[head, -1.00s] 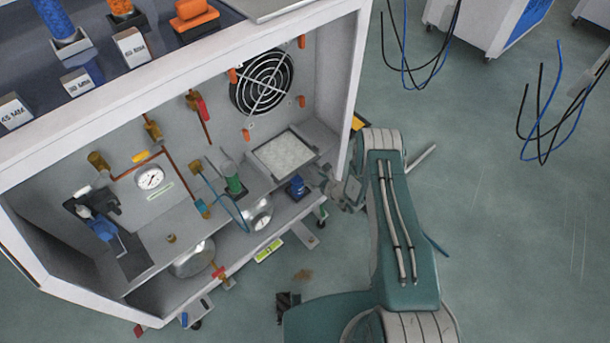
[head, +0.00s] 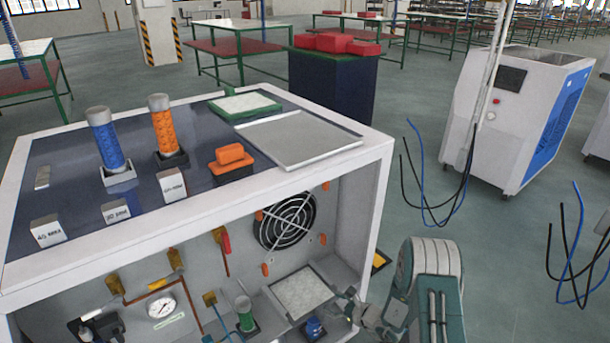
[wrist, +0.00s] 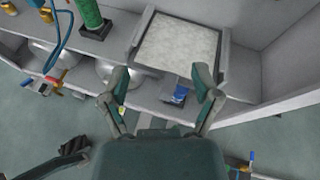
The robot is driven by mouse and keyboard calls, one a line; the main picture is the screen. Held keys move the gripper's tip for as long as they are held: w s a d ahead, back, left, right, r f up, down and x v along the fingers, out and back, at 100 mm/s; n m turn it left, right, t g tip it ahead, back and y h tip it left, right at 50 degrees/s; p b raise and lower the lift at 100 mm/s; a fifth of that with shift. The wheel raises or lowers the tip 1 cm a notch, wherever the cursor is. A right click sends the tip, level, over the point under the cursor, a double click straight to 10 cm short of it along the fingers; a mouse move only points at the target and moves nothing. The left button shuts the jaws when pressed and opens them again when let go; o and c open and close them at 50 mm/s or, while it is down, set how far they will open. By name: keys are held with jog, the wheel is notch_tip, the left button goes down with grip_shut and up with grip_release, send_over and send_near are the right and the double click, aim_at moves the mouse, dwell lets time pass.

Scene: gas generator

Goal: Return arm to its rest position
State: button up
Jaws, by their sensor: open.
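My gripper (wrist: 161,88) is open and empty in the wrist view, its two fingers spread apart. It points at the lower shelf of the generator cabinet, with a white filter tray (wrist: 136,38) ahead and a small blue part (wrist: 181,95) showing near the right finger. In the head view my gripper (head: 352,306) is at the right edge of the cabinet opening, beside the filter tray (head: 327,302) and the small blue part (head: 313,327). My teal arm comes up from the lower right of the head view. Contact between fingers and parts cannot be told.
The cabinet (head: 378,160) has a fan (head: 285,220), gauge (head: 161,306), pipes and valves inside. Its top carries blue and orange cylinders and a metal tray (head: 298,140). Hanging cables (head: 432,200) and a white machine (head: 512,120) stand right. Floor between them is clear.

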jog(key=s+a+r+n+g, duration=0.2)
jog(key=s+r+n, duration=0.15)
jog(key=r, duration=0.55)
jog(key=s+a+r+n+g, duration=0.1)
jog(key=s+r+n+g, duration=0.3)
jog(key=r, duration=0.5)
jog(key=s+a+r+n+g, duration=0.1)
jog(key=s+a+r+n, duration=0.15)
jog(key=r+n, duration=0.5)
jog(key=s+d+r+n+t+h, duration=0.1)
jog(key=s+d+r+n+h, duration=0.2)
jog(key=s, duration=0.4)
jog(key=s+d+r+n+t+h, duration=0.1)
jog(key=s+d+r+n+h, duration=0.2)
jog(key=s+r, duration=0.4)
jog(key=s+d+r+n+t+h, duration=0.1)
jog(key=s+d+r+n+h, duration=0.2)
jog(key=s, duration=0.6)
notch_tip(320, 180, up, 2)
jog(key=d+h, duration=0.1)
jog(key=d, duration=0.1)
jog(key=shift+s+d+r+t+h, duration=0.2)
jog(key=shift+d+t+h, duration=0.1)
jog(key=shift+d+h, duration=0.1)
